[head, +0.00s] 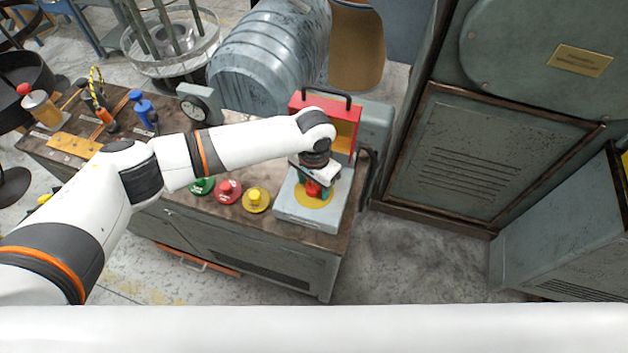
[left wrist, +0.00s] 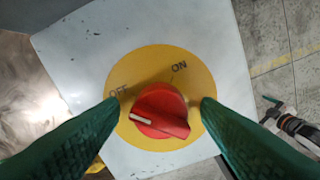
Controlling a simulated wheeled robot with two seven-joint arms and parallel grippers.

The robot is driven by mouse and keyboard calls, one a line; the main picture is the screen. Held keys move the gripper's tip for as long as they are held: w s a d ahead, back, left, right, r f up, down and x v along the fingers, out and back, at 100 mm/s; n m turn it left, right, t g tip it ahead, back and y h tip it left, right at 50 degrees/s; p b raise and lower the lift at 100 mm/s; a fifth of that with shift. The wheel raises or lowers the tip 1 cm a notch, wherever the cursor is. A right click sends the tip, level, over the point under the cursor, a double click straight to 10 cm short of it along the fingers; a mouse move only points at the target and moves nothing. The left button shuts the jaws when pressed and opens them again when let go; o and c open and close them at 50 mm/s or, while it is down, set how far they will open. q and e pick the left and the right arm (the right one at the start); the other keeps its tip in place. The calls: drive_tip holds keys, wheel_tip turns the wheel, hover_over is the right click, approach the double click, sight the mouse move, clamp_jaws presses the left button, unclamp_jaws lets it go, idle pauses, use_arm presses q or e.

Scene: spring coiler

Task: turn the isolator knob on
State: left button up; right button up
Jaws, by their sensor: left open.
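The red isolator knob (left wrist: 162,112) sits on a yellow disc (left wrist: 152,62) marked OFF and ON. Its white pointer mark is at the left, on the OFF side and away from ON. The disc is on top of a pale grey box (head: 287,212) at the right end of the bench. My left gripper (head: 314,184) points down over the knob. In the left wrist view its green fingers (left wrist: 160,107) are open on either side of the knob, with gaps visible. I cannot tell their exact height. My right gripper is not in view.
Green (head: 202,185), red (head: 229,191) and yellow (head: 256,199) buttons stand left of the box. A red toolbox (head: 343,118) with a black handle stands behind it. A dial gauge (head: 199,104) and tools are farther left. Open floor (head: 420,250) lies right of the bench.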

use_arm(q)
drive_tip(key=c, duration=1)
